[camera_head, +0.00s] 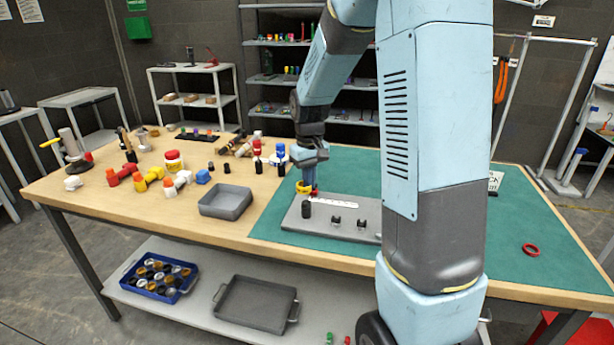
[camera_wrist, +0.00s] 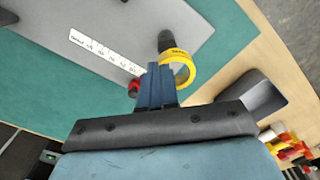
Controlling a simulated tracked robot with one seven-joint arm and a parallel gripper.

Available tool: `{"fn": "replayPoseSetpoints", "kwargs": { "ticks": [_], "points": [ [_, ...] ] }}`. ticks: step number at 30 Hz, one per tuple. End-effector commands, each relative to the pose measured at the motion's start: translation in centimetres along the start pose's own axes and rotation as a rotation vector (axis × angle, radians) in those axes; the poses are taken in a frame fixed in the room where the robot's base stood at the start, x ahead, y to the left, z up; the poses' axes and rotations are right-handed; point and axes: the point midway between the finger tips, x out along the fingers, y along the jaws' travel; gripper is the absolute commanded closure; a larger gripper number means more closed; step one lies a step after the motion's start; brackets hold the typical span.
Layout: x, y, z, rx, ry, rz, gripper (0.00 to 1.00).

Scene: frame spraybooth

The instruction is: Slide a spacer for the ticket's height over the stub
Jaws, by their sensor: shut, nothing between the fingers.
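My gripper (camera_head: 314,186) is shut and empty, low over the back left part of the grey plate (camera_head: 289,222). In the wrist view its blue fingertips (camera_wrist: 158,68) are together beside a yellow ring with dark print (camera_wrist: 178,55). The yellow ring (camera_head: 302,188) is beside the fingers; whether they touch is unclear. A dark upright cylinder (camera_head: 306,208) stands near it on the plate; the wrist view shows a dark cylinder (camera_wrist: 165,40) at the ring's edge. I cannot tell whether the ring is around anything. A red ring (camera_head: 531,250) lies on the green mat at right.
A white marked strip (camera_head: 335,203) and two small black parts (camera_head: 336,220) are on the plate. A red piece (camera_wrist: 134,87) is close to my fingers. A grey tray (camera_head: 226,203) stands left. A printed card (camera_head: 495,182) is partly hidden behind my arm.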

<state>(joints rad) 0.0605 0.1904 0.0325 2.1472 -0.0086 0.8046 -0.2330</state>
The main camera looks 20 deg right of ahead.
Motion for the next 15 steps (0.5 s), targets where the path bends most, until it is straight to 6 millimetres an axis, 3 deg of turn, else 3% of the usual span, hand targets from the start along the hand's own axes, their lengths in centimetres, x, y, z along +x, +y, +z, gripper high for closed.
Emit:
{"fn": "replayPoseSetpoints", "kwargs": {
  "ticks": [15],
  "points": [
    [3.0,0.8,0.2,0.016,-0.001,0.0,1.0]
  ]
}}
